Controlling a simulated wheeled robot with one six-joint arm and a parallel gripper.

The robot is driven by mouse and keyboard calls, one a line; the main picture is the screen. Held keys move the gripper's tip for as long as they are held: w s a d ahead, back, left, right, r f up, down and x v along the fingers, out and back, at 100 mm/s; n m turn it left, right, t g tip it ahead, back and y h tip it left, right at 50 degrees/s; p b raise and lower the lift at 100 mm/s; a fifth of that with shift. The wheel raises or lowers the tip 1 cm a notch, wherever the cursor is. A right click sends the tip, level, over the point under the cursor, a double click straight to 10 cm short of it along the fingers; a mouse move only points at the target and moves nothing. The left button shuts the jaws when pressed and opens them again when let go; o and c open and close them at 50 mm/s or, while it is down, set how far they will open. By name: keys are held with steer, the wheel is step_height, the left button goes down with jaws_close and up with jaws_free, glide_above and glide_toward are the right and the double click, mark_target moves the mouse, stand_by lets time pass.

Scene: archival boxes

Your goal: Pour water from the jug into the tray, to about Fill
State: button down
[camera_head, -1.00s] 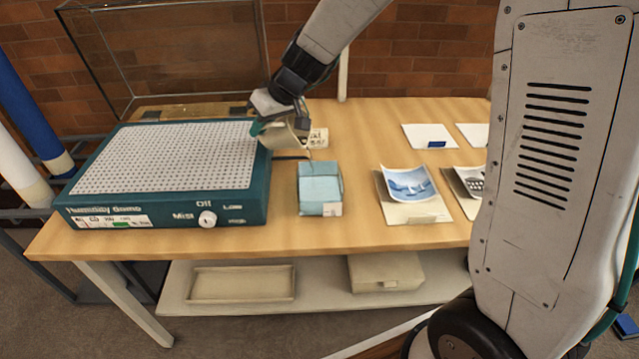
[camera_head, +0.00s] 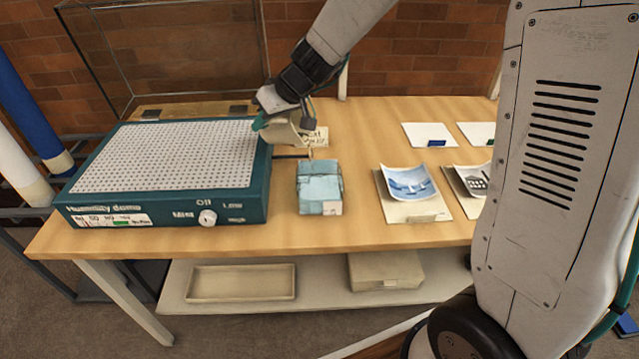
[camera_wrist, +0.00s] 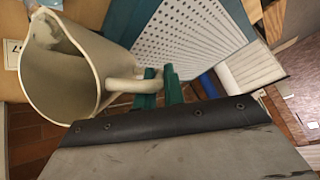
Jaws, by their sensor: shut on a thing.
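My gripper (camera_head: 262,122) is shut on the handle of a cream jug (camera_head: 287,133). In the wrist view the gripper's green fingers (camera_wrist: 158,84) close on the jug's handle. The jug (camera_wrist: 68,78) is tilted there, and its open mouth and inside wall show. I cannot make out water in it. A shallow beige tray (camera_head: 240,295) lies on the lower shelf. No Fill mark is readable.
A pale blue box (camera_head: 320,185) stands right of the teal unit. Picture cards (camera_head: 408,183) and white cards (camera_head: 428,133) lie at the table's right. A clear case (camera_head: 165,60) stands behind. A beige box (camera_head: 385,270) is on the lower shelf.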

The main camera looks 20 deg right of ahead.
steer(key=shift+s+d+f+t+y+p, duration=0.15)
steer(key=shift+s+d+t+y+p, duration=0.2)
steer(key=shift+t+y+p, duration=0.3)
stand_by(1.4)
steer(key=shift+s+d+f+t+y+p, duration=0.3)
steer(key=shift+s+d+f+t, duration=0.15)
steer(key=shift+s+f, duration=0.1)
stand_by(0.3)
steer(key=shift+s+d+f, duration=0.15)
steer(key=shift+s+f, duration=0.05)
steer(key=shift+f, duration=0.05)
steer(key=shift+s+d+f+y+p, duration=0.15)
steer(key=shift+d+f+y+p, duration=0.1)
steer(key=shift+f+p, duration=0.1)
steer(key=shift+w+a+r+h, duration=0.5)
steer(key=shift+w+a+r, duration=0.4)
steer(key=shift+r, duration=0.25)
steer(key=shift+w+a+r+g+h, duration=0.15)
steer(key=shift+w+r+g+h, duration=0.15)
steer(key=shift+g+h, duration=0.3)
steer(key=shift+w+a, duration=0.1)
